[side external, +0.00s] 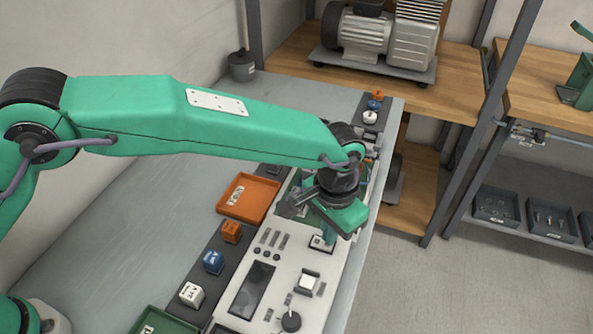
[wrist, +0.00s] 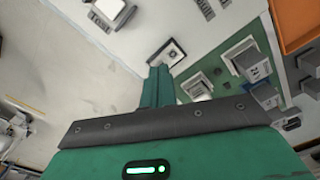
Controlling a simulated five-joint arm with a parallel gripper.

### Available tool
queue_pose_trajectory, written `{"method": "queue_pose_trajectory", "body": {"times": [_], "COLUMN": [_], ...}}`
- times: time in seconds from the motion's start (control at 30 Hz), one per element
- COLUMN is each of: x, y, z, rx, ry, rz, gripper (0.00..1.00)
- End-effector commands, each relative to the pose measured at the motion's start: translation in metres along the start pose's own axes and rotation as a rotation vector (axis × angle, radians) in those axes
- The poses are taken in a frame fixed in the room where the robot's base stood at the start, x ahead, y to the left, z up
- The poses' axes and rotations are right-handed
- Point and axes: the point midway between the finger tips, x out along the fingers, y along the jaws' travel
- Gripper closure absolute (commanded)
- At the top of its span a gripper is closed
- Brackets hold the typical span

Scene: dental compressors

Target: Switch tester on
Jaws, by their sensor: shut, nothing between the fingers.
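The tester is a pale panel (side external: 244,291) on the bench, with a dark display (side external: 252,290), a raised white square button (side external: 307,281) and a black knob (side external: 290,320). The panel also shows in the wrist view (wrist: 215,38). My gripper (side external: 328,239) points down over the panel's right part, shut and empty. Its fingertips are close to a small square switch plate (side external: 318,244); I cannot tell whether they touch. In the wrist view the shut fingers (wrist: 158,70) end just below this plate (wrist: 167,53). The white button is at the top left there (wrist: 110,12).
An orange tray (side external: 232,209) lies left of the panel. Orange (side external: 231,231), blue (side external: 213,262) and white (side external: 192,294) blocks sit on a dark strip beside it. A green tray (side external: 150,321) is at the front. The bench at left is clear.

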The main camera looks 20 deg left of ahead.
Motion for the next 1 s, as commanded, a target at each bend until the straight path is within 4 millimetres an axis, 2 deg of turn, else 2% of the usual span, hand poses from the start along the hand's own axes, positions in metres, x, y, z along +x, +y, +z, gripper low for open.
{"method": "queue_pose_trajectory", "body": {"times": [1.0], "x": [0.011], "y": [0.0], "z": [0.0], "rx": [0.0], "ry": [0.0], "rz": [0.0], "gripper": [1.0]}}
